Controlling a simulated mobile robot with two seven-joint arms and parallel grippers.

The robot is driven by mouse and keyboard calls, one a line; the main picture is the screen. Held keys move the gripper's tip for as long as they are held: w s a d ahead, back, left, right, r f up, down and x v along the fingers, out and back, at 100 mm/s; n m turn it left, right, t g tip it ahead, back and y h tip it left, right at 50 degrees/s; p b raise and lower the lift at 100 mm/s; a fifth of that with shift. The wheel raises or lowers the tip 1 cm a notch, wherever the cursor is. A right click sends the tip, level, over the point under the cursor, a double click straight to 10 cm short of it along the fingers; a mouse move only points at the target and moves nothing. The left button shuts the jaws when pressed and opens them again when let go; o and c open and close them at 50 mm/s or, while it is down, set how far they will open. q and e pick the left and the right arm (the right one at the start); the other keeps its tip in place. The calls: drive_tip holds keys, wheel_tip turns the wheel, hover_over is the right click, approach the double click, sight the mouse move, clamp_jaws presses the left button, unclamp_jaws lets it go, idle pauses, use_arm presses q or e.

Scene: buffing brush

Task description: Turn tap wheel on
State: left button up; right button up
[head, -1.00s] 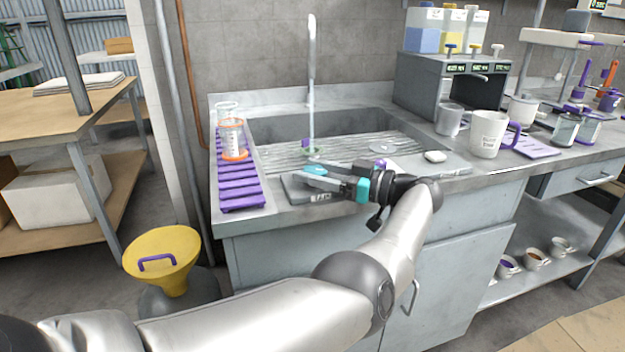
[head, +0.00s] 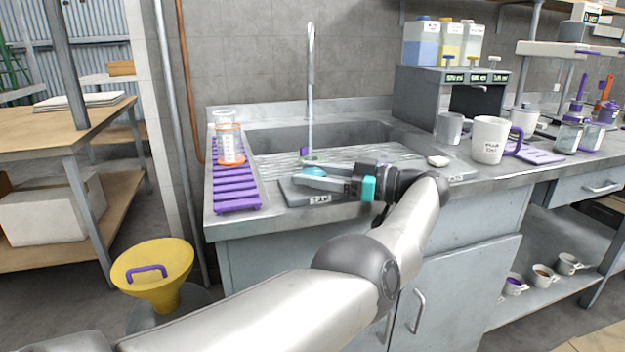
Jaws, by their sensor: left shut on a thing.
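The tall tap (head: 311,85) stands at the sink (head: 270,138). A small purple part (head: 304,151) shows low beside the tap; I cannot tell for sure whether it is the tap wheel. My left gripper (head: 302,179) is over the front rim of the sink, in front of the tap and apart from it. It is shut on a light-blue rounded thing (head: 316,172), mostly hidden by the fingers. A grey labelled plate (head: 292,195) lies under the gripper. My right gripper is not in view.
A purple ribbed rack (head: 236,190) with glassware (head: 230,148) stands left of the sink. A white soap-like block (head: 438,161), a grey mug (head: 450,128) and a white mug (head: 489,140) stand to the right. A dispenser (head: 420,100) is behind them.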

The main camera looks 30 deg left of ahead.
use_arm(q)
drive_tip(key=shift+d+f, duration=0.2)
drive_tip(key=shift+f, duration=0.1)
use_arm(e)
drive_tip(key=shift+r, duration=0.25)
use_arm(q)
drive_tip(key=o, duration=1.3)
drive_tip(key=shift+r, duration=0.15)
drive_tip(key=shift+o, duration=0.3)
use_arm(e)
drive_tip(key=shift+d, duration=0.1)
use_arm(q)
drive_tip(key=shift+r, duration=0.1)
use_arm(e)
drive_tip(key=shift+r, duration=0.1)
